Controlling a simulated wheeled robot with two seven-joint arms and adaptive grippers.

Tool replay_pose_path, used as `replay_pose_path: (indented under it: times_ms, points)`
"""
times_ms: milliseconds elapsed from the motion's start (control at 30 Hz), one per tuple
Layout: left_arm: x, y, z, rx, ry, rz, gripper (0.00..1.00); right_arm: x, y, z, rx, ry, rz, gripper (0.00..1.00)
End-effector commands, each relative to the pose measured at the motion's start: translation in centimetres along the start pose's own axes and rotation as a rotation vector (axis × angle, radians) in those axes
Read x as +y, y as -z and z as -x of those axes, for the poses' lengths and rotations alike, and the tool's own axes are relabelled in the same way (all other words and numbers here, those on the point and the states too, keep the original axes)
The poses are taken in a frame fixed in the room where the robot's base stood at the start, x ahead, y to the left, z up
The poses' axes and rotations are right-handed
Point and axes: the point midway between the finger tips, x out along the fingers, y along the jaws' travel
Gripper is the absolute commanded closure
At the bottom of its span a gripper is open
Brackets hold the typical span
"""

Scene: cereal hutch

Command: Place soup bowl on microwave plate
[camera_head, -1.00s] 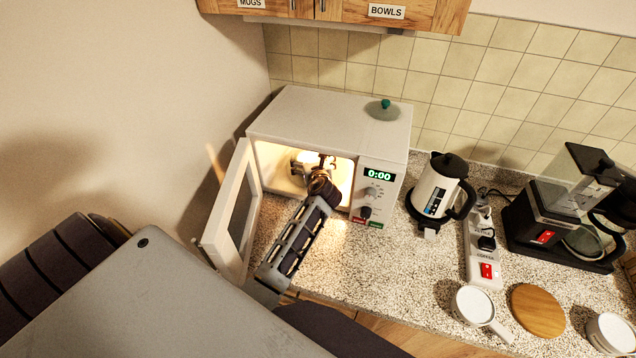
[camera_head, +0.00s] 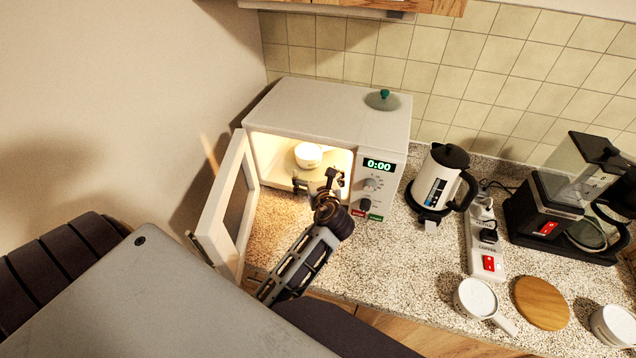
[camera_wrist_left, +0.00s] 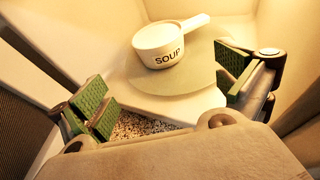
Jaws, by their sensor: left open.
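The white soup bowl (camera_head: 308,154) sits inside the lit microwave (camera_head: 330,112). In the left wrist view the bowl (camera_wrist_left: 160,44) is upright, marked SOUP, with its handle toward the upper right. It stands on the pale round microwave plate (camera_wrist_left: 195,75), toward the plate's left side. My left gripper (camera_head: 318,183) is at the microwave's open front, apart from the bowl. In the wrist view its green-padded fingers (camera_wrist_left: 165,98) are spread wide with nothing between them. My right gripper is not in view.
The open microwave door (camera_head: 226,205) stands left of my left arm. A glass lid (camera_head: 382,101) lies on top of the microwave. A kettle (camera_head: 436,185), power strip (camera_head: 485,240), coffee machine (camera_head: 565,200), white handled bowl (camera_head: 477,298) and wooden disc (camera_head: 541,303) are to the right.

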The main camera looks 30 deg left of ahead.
Motion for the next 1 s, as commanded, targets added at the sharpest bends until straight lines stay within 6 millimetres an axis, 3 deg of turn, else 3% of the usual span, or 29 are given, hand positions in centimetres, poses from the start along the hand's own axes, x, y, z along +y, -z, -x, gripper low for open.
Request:
replay_pose_path:
  times_ms: [300, 1000]
  points:
    - [0.0, 0.7, 2.1, 0.000, 0.000, 0.001, 0.00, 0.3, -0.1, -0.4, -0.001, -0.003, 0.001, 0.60]
    - [0.0, 0.7, 2.2, 0.000, 0.001, 0.000, 0.00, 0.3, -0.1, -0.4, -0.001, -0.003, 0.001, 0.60]
